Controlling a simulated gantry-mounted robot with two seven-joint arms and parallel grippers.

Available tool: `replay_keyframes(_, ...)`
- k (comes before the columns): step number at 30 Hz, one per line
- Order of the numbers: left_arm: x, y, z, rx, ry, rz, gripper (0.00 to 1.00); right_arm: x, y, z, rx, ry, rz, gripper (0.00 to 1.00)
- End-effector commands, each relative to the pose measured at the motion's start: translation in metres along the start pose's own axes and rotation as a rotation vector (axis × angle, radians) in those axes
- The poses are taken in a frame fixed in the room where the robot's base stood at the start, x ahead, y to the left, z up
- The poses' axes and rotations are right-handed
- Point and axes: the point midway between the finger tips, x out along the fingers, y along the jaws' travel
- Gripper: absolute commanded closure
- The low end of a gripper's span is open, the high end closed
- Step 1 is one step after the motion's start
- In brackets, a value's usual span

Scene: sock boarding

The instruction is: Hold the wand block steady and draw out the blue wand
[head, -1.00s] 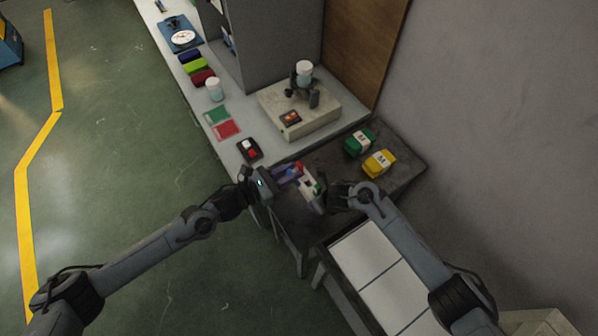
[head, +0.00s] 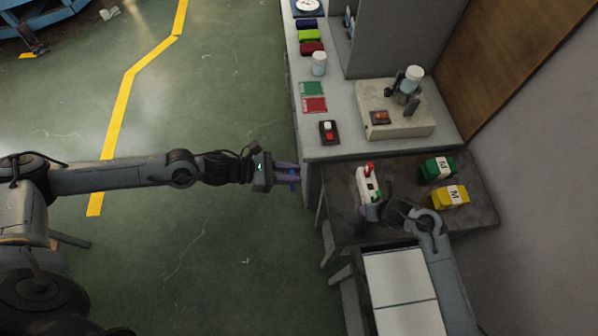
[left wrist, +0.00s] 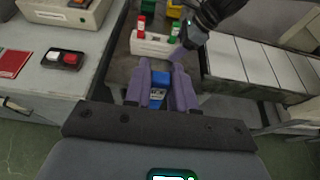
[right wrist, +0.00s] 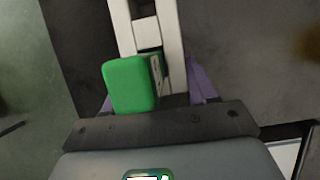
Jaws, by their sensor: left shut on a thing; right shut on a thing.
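The white wand block (head: 362,184) stands on the dark table and carries a red wand (head: 369,167) and a green wand, which shows large in the right wrist view (right wrist: 130,85). My right gripper (head: 374,206) is shut on the block at its near end, purple fingers on either side in the right wrist view. My left gripper (head: 292,178) is shut on the blue wand (left wrist: 158,92), out of the block and left of the table over the floor. In the left wrist view the block (left wrist: 152,44) is beyond the fingers, apart from the blue wand.
A green pack (head: 437,169) and a yellow pack (head: 450,197) lie on the dark table (head: 345,226) right of the block. The pale bench (head: 345,143) holds a red-and-white switch box (head: 328,132) near its corner. White panels (head: 400,277) lie in front of the table.

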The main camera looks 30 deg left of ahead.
Motion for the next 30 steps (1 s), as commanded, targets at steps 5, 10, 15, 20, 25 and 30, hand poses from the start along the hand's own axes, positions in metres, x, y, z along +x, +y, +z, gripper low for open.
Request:
replay_keyframes(5, -0.0037, 0.0004, -0.0003, 0.001, 0.020, 0.002, 1.00, -0.0003, 0.0000, 0.0006, 0.000, -0.001, 0.000, 0.80)
replay_keyframes(10, -0.0037, 0.0004, -0.0001, 0.001, 0.021, 0.002, 1.00, -0.0004, -0.0001, 0.0007, 0.000, -0.001, 0.000, 0.80)
replay_keyframes(15, -0.0036, 0.0004, 0.0000, 0.001, 0.020, 0.001, 1.00, -0.0004, -0.0001, 0.0007, 0.000, -0.001, 0.000, 0.28)
replay_keyframes(20, -0.0035, 0.0005, -0.0001, 0.001, 0.020, 0.001, 1.00, -0.0003, -0.0001, 0.0005, 0.000, -0.001, 0.000, 0.13)
replay_keyframes(25, -0.0035, 0.0004, -0.0001, 0.001, 0.020, 0.001, 1.00, -0.0002, 0.0000, 0.0003, 0.000, -0.001, 0.000, 0.13)
replay_keyframes(30, -0.0034, 0.0004, -0.0001, 0.001, 0.020, 0.001, 1.00, -0.0048, -0.0001, 0.0008, -0.001, -0.002, 0.000, 0.13)
